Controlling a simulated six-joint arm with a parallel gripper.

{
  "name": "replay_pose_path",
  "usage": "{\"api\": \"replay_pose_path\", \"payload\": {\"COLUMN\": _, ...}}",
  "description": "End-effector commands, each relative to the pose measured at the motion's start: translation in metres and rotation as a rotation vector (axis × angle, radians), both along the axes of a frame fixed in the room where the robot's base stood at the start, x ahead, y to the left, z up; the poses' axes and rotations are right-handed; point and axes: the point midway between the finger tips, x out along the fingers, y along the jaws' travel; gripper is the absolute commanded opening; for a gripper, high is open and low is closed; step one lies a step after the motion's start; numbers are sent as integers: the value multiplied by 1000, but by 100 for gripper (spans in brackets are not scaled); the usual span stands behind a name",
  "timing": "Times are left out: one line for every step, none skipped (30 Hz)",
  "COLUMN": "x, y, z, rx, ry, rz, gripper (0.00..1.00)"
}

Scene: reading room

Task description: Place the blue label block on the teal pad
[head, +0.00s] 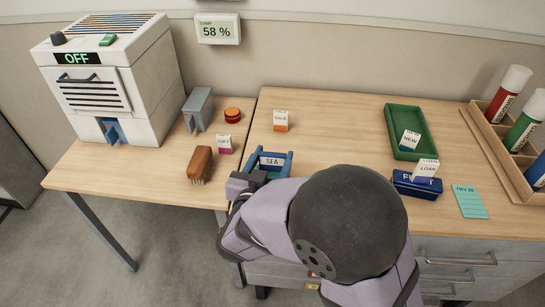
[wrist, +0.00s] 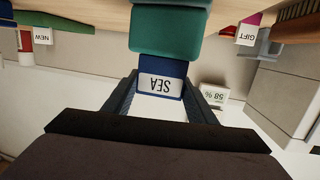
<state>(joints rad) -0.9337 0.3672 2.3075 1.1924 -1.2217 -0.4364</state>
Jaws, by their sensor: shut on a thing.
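The blue label block (wrist: 162,84), with a white label reading SEA, is held between the two dark fingers of my gripper (wrist: 160,98). The block also shows in the head view (head: 271,161), upright near the table's front edge. My gripper (head: 270,166) is shut on it there. A teal padded thing (wrist: 170,40), which looks like the teal pad, lies directly beyond the block's lower end in the upside-down wrist view. I cannot tell whether they touch. In the head view my gripper and arm hide that spot.
Label blocks SAGE (head: 281,121) and GIFT (head: 225,144) and a brush (head: 200,163) stand nearby. To the right are a green tray (head: 419,117) holding NEW, a navy box (head: 417,184) with LOAN, and a teal card (head: 470,202). The table's middle is clear.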

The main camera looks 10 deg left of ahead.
Motion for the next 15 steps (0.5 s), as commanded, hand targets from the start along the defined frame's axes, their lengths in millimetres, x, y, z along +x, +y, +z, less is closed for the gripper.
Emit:
{"api": "replay_pose_path", "payload": {"x": 0, "y": 0, "z": -2, "rx": -1, "ry": 0, "rz": 0, "gripper": 54}}
{"api": "replay_pose_path", "payload": {"x": 0, "y": 0, "z": -1, "rx": 0, "ry": 0, "rz": 0, "gripper": 61}}
{"api": "replay_pose_path", "payload": {"x": 0, "y": 0, "z": -1, "rx": 0, "ry": 0, "rz": 0, "gripper": 70}}
{"api": "replay_pose_path", "payload": {"x": 0, "y": 0, "z": -1, "rx": 0, "ry": 0, "rz": 0, "gripper": 70}}
{"api": "replay_pose_path", "payload": {"x": 0, "y": 0, "z": -1, "rx": 0, "ry": 0, "rz": 0, "gripper": 70}}
{"api": "replay_pose_path", "payload": {"x": 0, "y": 0, "z": -1, "rx": 0, "ry": 0, "rz": 0, "gripper": 70}}
{"api": "replay_pose_path", "payload": {"x": 0, "y": 0, "z": -1, "rx": 0, "ry": 0, "rz": 0, "gripper": 70}}
{"api": "replay_pose_path", "payload": {"x": 0, "y": 0, "z": -1, "rx": 0, "ry": 0, "rz": 0, "gripper": 70}}
{"api": "replay_pose_path", "payload": {"x": 0, "y": 0, "z": -1, "rx": 0, "ry": 0, "rz": 0, "gripper": 70}}
{"api": "replay_pose_path", "payload": {"x": 0, "y": 0, "z": -1, "rx": 0, "ry": 0, "rz": 0, "gripper": 70}}
{"api": "replay_pose_path", "payload": {"x": 0, "y": 0, "z": -1, "rx": 0, "ry": 0, "rz": 0, "gripper": 70}}
{"api": "replay_pose_path", "payload": {"x": 0, "y": 0, "z": 0, "rx": 0, "ry": 0, "rz": 0, "gripper": 70}}
{"api": "replay_pose_path", "payload": {"x": 0, "y": 0, "z": 0, "rx": 0, "ry": 0, "rz": 0, "gripper": 70}}
{"api": "replay_pose_path", "payload": {"x": 0, "y": 0, "z": 2, "rx": 0, "ry": 0, "rz": 0, "gripper": 70}}
{"api": "replay_pose_path", "payload": {"x": 0, "y": 0, "z": 4, "rx": 0, "ry": 0, "rz": 0, "gripper": 70}}
